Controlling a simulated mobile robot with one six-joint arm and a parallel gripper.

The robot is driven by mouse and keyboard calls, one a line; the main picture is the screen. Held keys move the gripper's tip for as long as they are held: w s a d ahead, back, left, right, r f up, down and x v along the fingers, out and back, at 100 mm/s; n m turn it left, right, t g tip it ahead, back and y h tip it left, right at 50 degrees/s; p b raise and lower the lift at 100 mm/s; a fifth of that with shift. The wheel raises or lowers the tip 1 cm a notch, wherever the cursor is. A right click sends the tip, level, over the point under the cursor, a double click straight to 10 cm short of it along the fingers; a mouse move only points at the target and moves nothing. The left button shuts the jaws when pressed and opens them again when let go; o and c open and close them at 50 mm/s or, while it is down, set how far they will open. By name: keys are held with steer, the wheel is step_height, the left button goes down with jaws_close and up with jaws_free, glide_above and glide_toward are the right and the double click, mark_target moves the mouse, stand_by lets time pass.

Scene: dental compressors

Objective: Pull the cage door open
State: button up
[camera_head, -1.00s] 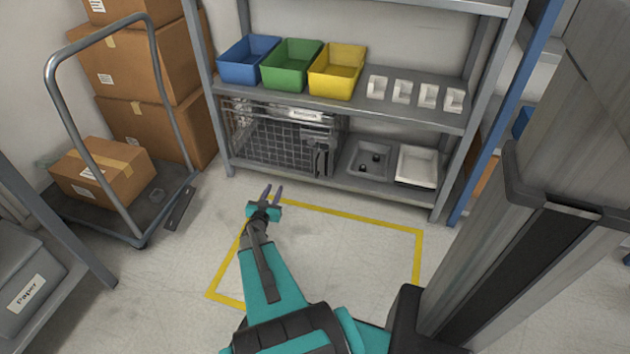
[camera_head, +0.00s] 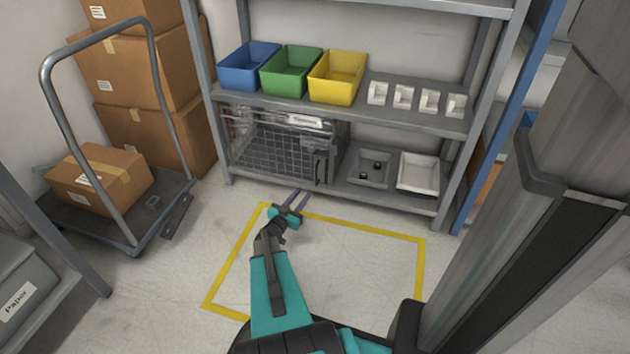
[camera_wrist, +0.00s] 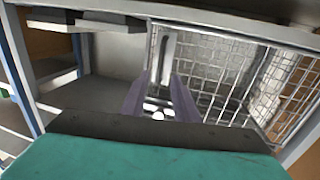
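The wire-mesh cage (camera_head: 285,145) stands on the lower shelf at its left end, with its mesh door facing the front. A dark upright handle piece (camera_head: 321,160) is at the door's right side in the head view. In the wrist view the cage mesh (camera_wrist: 215,70) fills the right side, and the slotted upright handle (camera_wrist: 167,55) stands just beyond the fingers. The door looks shut. My gripper (camera_head: 299,198) is open and empty, in front of and below the door's handle side, apart from it. Its two purple fingers also show in the wrist view (camera_wrist: 160,95).
A dark tray (camera_head: 370,168) and a white tray (camera_head: 417,173) sit right of the cage. Blue, green and yellow bins stand on the shelf above. A cart (camera_head: 128,215) with a box is at the left. Yellow floor tape (camera_head: 350,226) marks clear floor.

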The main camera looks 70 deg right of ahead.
mark_target(316, 178)
steer(key=d+b, duration=0.1)
steer(key=d, duration=0.2)
steer(key=s+d+b, duration=0.1)
steer(key=d, duration=0.3)
steer(key=d+b, duration=0.2)
steer(key=d, duration=0.2)
steer(key=shift+s+d+f, duration=0.1)
steer(key=shift+s, duration=0.2)
steer(key=shift+s+d, duration=0.1)
steer(key=shift+d, duration=0.55)
jaws_close()
